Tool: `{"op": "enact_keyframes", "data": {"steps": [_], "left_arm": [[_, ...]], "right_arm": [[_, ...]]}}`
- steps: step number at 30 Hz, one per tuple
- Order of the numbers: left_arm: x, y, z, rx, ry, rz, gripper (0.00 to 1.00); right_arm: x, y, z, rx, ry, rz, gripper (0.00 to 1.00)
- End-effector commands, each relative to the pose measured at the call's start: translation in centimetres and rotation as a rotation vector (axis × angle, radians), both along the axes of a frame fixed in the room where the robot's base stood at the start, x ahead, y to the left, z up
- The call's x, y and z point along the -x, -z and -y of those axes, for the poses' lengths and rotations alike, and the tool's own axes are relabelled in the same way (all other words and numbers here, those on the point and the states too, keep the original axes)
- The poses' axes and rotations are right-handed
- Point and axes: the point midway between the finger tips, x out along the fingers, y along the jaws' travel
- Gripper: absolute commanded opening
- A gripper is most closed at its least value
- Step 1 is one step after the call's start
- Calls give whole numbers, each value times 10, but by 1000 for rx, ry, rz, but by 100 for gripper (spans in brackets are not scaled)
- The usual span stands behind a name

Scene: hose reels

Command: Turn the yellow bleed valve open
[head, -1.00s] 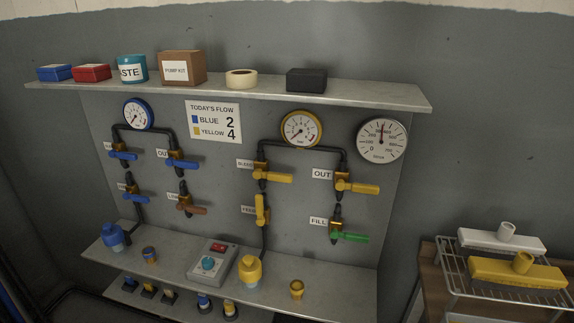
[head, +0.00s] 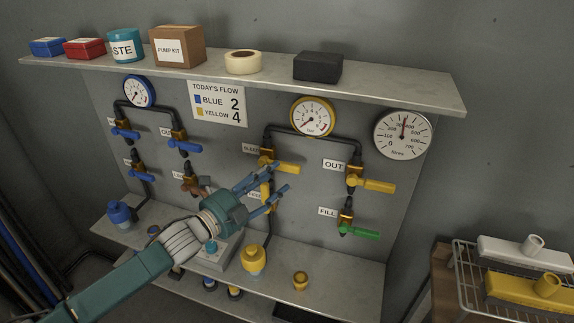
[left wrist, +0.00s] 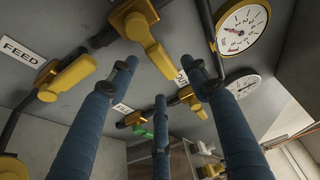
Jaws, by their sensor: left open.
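The yellow bleed valve (head: 284,167) is on the panel below the yellow-rimmed gauge, by a label that reads as BLEED. Its lever points right, roughly level. In the left wrist view the bleed valve's yellow lever (left wrist: 158,56) shows at top centre, beyond the fingertips. My left gripper (head: 281,179) is open and empty, just below and in front of the bleed lever. In the left wrist view its three blue fingers (left wrist: 160,78) are spread. I cannot tell whether any finger touches the lever. My right gripper is not in view.
The yellow feed valve (left wrist: 68,77) is close beside the fingers and partly hidden by them in the head view. The yellow OUT valve (head: 372,184) and green FILL valve (head: 360,231) are to the right. A shelf (head: 410,91) juts out above.

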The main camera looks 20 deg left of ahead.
Motion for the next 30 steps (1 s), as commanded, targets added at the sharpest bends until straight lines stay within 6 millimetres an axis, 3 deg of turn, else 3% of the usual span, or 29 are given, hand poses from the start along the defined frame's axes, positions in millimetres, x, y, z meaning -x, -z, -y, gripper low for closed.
{"op": "enact_keyframes", "data": {"steps": [3, 9, 22, 28, 30], "left_arm": [[-23, -5, 10, 3, -1, 2, 48], [-47, -3, 22, 3, 0, 1, 48], [-56, 0, 26, 0, 0, -1, 48], [-55, 0, 26, 0, 0, -1, 8], [-55, 0, 26, 0, 0, -1, 0]], "right_arm": [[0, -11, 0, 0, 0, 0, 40], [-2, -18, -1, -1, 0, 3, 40], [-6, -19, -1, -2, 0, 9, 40], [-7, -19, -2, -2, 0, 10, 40], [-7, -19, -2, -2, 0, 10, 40]]}}
